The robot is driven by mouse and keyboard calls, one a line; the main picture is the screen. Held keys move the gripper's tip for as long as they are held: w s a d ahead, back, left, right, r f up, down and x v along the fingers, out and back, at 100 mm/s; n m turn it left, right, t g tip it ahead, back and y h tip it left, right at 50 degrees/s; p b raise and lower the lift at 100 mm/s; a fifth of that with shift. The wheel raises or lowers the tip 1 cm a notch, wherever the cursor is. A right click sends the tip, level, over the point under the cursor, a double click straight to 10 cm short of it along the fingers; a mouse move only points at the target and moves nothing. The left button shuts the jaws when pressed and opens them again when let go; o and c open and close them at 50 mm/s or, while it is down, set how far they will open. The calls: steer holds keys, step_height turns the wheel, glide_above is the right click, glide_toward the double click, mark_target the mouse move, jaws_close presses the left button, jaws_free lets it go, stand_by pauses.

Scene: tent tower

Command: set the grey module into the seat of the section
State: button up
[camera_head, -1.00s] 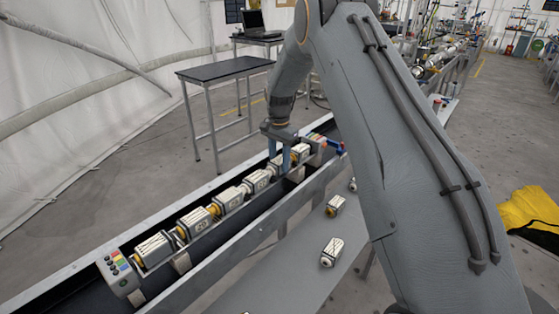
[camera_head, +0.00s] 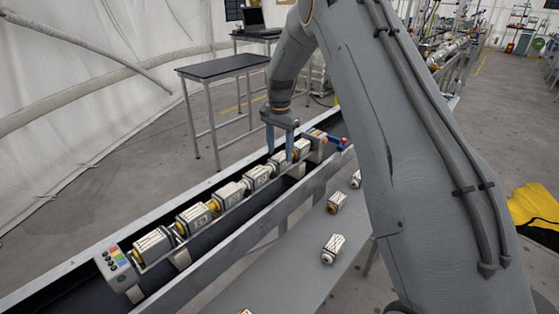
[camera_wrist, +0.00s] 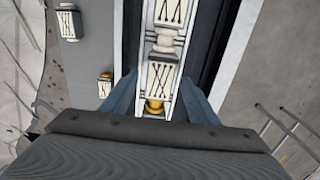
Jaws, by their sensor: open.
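The section is a long row of pale grey-white modules with dark frames in the head view, lying in a dark trough. Its far end holds a module (camera_head: 301,148) beside an end block with coloured marks. I cannot tell by colour which one is the grey module. My gripper (camera_head: 279,147) is open, above the far part of the row. In the wrist view its blue fingers (camera_wrist: 160,100) stand apart on either side of the row. A module (camera_wrist: 160,76) with a yellow-orange connector lies between and below them. The seat itself is hidden.
Several loose modules, one of them here (camera_head: 332,248), lie on a grey shelf (camera_head: 296,275) beside the trough. The trough wall (camera_head: 235,243) runs between them and the row. A dark-topped table (camera_head: 220,68) stands behind.

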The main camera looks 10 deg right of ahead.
mark_target(280, 157)
step_height(280, 157, up, 8)
steer(key=b, duration=0.3)
steer(key=s+f+n, duration=0.2)
steer(key=s+n, duration=0.1)
steer(key=s, duration=0.9)
steer(key=s+f+n+t, duration=0.1)
steer(key=s+n, duration=0.3)
steer(key=s, duration=0.7)
steer(key=s+f+n, duration=0.3)
steer(key=s, duration=0.9)
steer(key=shift+s+f+n+t, duration=0.25)
steer(key=shift+s+n+t, duration=0.05)
steer(key=shift+n, duration=0.1)
